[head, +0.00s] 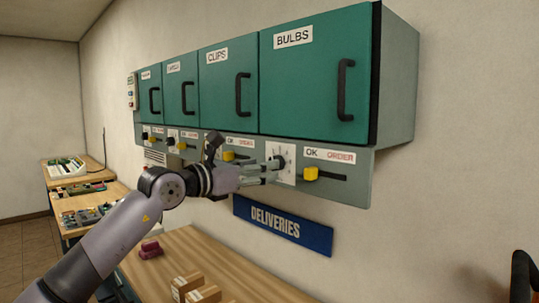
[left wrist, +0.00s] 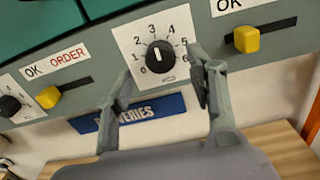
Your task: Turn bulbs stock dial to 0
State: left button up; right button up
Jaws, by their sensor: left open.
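The bulbs dial is a black knob (left wrist: 160,56) with a white mark, on a white plate (head: 283,177) numbered 0 to 6. The dial is below the green BULBS door (head: 312,80), left of the OK/ORDER slider. My left gripper (head: 273,168) is open in front of the dial. In the left wrist view its fingers (left wrist: 160,66) stand on either side of the knob, apart from each other. I cannot tell whether either touches it. My right gripper is not in view.
A yellow slider (head: 310,174) is just right of the dial, and another (left wrist: 47,97) is to its left. A blue DELIVERIES sign (head: 283,225) is below. A wooden table (head: 240,275) holds boxes. A black and orange object (head: 523,277) is at the right edge.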

aim_at(282, 161)
pick_arm(q)
jog(key=p+x, duration=0.1)
jog(key=x, duration=0.2)
jog(key=shift+w+d, duration=0.3)
jog(key=shift+c, duration=0.5)
jog(key=c, duration=1)
